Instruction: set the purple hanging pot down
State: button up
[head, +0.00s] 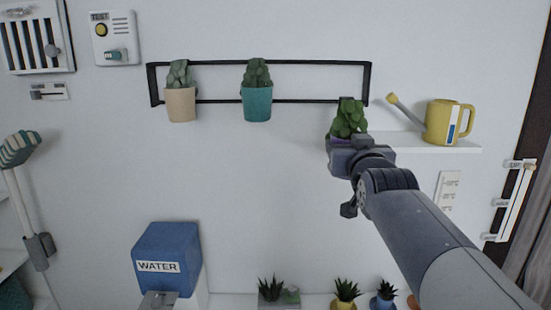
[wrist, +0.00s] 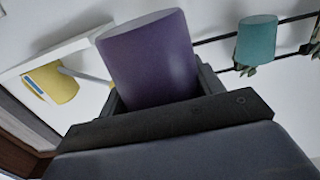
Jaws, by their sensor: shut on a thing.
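The purple hanging pot (wrist: 150,62) fills the middle of the wrist view, between the jaws of my gripper (wrist: 160,98). In the head view my gripper (head: 349,147) hides most of the pot, and only a sliver of purple (head: 334,138) and its green plant (head: 349,118) show. My gripper is shut on the pot. It is at the right end of the black wall rail (head: 300,101), in front of the left end of the white shelf (head: 425,147). I cannot tell whether the pot touches the rail or shelf.
A beige pot (head: 181,105) and a teal pot (head: 257,104) hang on the rail. A yellow watering can (head: 442,122) stands on the shelf. A blue water box (head: 166,255) and several small plants stand below. The wall between is clear.

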jog(key=s+f+b, duration=0.1)
jog(key=s+f, duration=0.1)
jog(key=f, duration=1.7)
jog(key=s+f+b, duration=0.1)
jog(key=s+f, duration=0.2)
jog(key=f, duration=1.5)
jog(key=s+f+b, duration=0.2)
jog(key=s+f, duration=0.1)
jog(key=f, duration=1.6)
jog(key=shift+s+f, duration=0.25)
jog(key=shift+f, duration=0.05)
